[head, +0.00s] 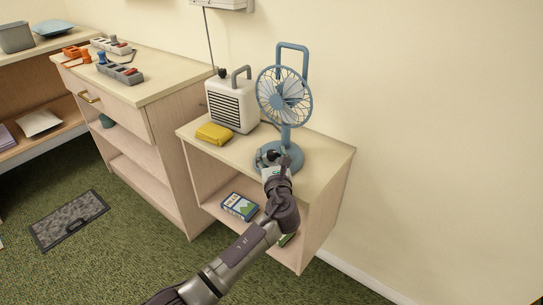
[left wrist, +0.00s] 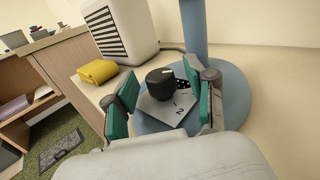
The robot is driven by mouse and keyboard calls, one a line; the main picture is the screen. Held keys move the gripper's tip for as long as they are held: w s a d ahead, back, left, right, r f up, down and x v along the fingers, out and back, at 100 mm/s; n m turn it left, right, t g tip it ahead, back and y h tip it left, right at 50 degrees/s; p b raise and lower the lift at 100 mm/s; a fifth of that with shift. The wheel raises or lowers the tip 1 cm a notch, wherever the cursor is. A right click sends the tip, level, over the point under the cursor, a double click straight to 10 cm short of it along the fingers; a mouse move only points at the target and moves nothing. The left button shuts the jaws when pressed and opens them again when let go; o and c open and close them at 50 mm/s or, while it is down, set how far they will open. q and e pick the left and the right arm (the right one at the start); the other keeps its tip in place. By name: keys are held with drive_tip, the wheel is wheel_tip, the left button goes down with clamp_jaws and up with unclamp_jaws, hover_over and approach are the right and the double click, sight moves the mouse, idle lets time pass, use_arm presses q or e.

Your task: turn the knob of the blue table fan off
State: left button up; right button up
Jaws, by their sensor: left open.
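The blue table fan (head: 285,97) stands upright on the low cabinet, with a handle on top and a round base. Its base and post also show in the left wrist view (left wrist: 193,30). The dark knob (left wrist: 160,84) sits on a grey plate on the base, with marks "1" and "2" beside it. My left gripper (left wrist: 160,97) is open, with its green-padded fingers on either side of the knob and gaps showing between. In the head view my left gripper (head: 275,160) is over the front of the base and hides most of the knob. My right gripper is not in view.
A white heater-like box (head: 232,104) and a folded yellow cloth (head: 214,133) stand left of the fan on the cabinet top (head: 330,157). A wall is close behind. A book (head: 239,206) lies on the shelf below. A wooden counter (head: 160,80) stands further left.

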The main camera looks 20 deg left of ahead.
use_arm(q)
drive_tip(key=shift+w+a, duration=0.1)
drive_tip(key=shift+w, duration=0.15)
clamp_jaws()
